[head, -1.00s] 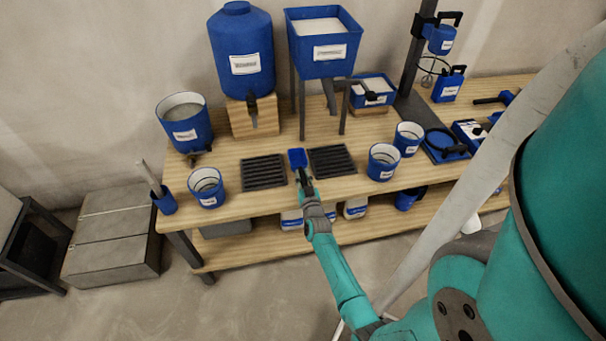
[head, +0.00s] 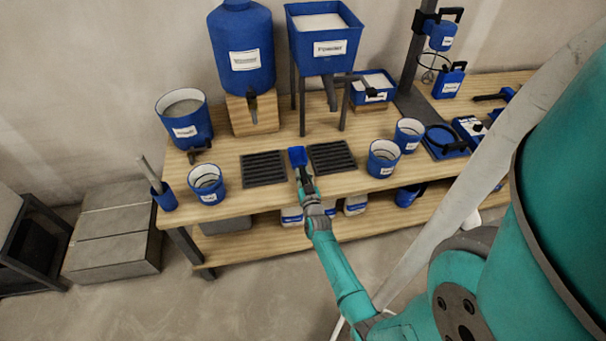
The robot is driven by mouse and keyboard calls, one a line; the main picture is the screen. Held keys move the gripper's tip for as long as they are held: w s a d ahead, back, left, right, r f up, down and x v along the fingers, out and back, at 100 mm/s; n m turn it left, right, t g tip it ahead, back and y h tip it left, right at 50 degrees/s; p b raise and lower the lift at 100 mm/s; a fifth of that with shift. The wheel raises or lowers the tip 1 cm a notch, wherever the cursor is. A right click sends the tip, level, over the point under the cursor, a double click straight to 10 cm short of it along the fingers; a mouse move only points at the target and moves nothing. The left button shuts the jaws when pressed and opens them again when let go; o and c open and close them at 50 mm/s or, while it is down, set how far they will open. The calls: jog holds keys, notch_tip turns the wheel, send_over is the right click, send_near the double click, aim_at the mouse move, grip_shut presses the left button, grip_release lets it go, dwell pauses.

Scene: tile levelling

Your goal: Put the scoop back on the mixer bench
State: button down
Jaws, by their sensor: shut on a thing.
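The mixer bench (head: 228,152) is a long wooden table with a lower shelf, standing against the wall. The small blue scoop (head: 297,156) is at the bench's front edge, between two dark grates. My gripper (head: 302,178) is shut on the scoop from the near side, its arm reaching in from the lower right. The scoop's handle is mostly hidden by the gripper. I cannot tell whether the scoop touches the bench top.
The left grate (head: 263,169) and right grate (head: 332,156) flank the scoop. Blue buckets stand at left (head: 207,185) and right (head: 383,158). A powder hopper (head: 322,50) on legs and a blue tank (head: 240,50) stand behind. Bare wood shows between the grates and the hopper.

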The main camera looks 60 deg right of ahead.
jog(key=c, duration=0.9)
grip_release()
jog(key=shift+f, duration=0.1)
jog(key=shift+a, duration=0.1)
jog(key=v, duration=1.1)
jog(key=shift+s+a, duration=0.25)
jog(key=shift+s, duration=0.05)
